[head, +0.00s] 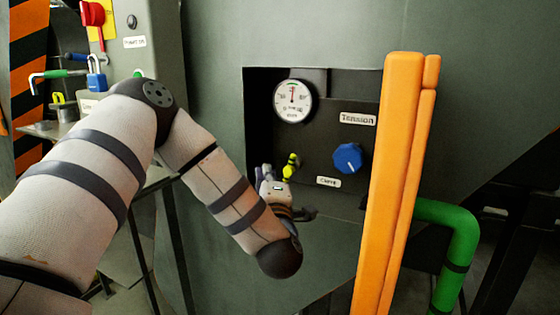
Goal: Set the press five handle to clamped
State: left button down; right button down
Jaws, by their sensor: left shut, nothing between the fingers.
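A yellow-green handle (291,166) with a dark band sits low in the recessed dark panel, left of the white "Clamp" label (328,182). It leans up and to the right. My left gripper (272,180) is at the panel's lower left, right beside the handle and just below it. It is shut with nothing between its fingers. Its fingertips are small and partly hidden, so I cannot tell whether they touch the handle. My right gripper is not in view.
A round gauge (292,101), a blue knob (348,158) and a "Tension" label (358,119) share the panel. A tall orange bar (398,170) stands at its right edge. A green pipe (458,250) is beyond. A blue padlock (96,80) hangs at upper left.

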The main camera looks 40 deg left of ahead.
aim_at(291, 168)
pick_arm(q)
jog(key=w+a, duration=0.3)
jog(key=w, duration=0.4)
jog(key=shift+w+b, duration=0.15)
jog(key=shift+b, duration=0.2)
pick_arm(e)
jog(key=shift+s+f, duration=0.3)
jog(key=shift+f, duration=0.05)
pick_arm(q)
jog(key=shift+r, duration=0.15)
jog(key=shift+w, duration=0.1)
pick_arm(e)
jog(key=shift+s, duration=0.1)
